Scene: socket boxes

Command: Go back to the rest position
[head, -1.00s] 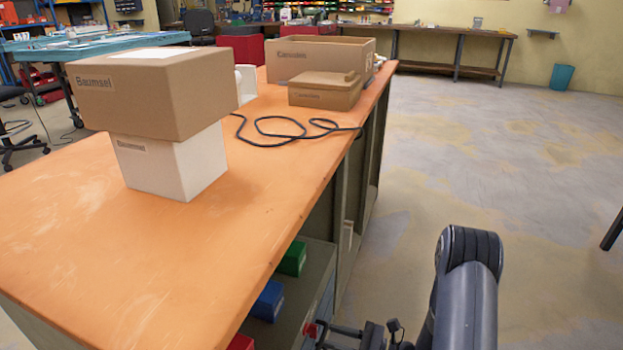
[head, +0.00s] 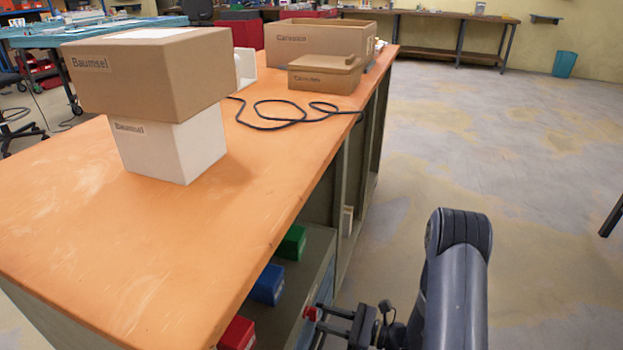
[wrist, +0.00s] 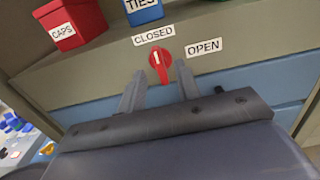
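My gripper (wrist: 158,70) is open in the wrist view, its two grey fingers apart. A red rotary knob (wrist: 162,66) shows between the fingertips, with no finger visibly shut on it. I cannot tell how far in front of the fingertips it is. Its white mark sits at the upper end, toward the CLOSED label (wrist: 153,36). The OPEN label (wrist: 203,48) is to its right. In the head view, my gripper (head: 320,318) is low beside the bench, close to the red knob (head: 310,313). My arm stands to its right.
The orange-topped bench (head: 120,260) carries a brown box (head: 150,75) on a white box (head: 172,148), a cable (head: 270,124) and cartons (head: 325,75). Red, blue and green bins (head: 268,284) sit on the shelf below. Open floor (head: 480,130) lies right of the bench.

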